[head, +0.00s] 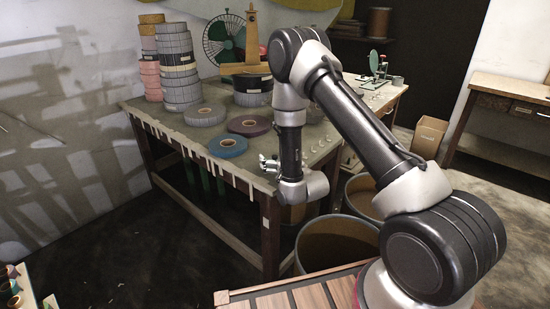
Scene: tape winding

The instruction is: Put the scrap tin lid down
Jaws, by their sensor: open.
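My gripper (268,162) is small in the head view, by the near edge of the worktable (180,113), left of my last arm links. It is open, and I see nothing between its fingers. I cannot make out a tin lid; my arm hides part of the table and floor. Two large round bins stand on the floor right of the table: a near one (335,246) and one behind it (360,194). Both look open at the top, and my arm partly covers them. I cannot tell whether either is the scrap tin.
Tape rolls lie on the table, including a blue one (227,146) and a dark purple one (249,126) near my gripper. Tall roll stacks (179,70) and a green fan (222,40) stand behind. A cardboard box (429,136) and wooden bench (510,90) are at right.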

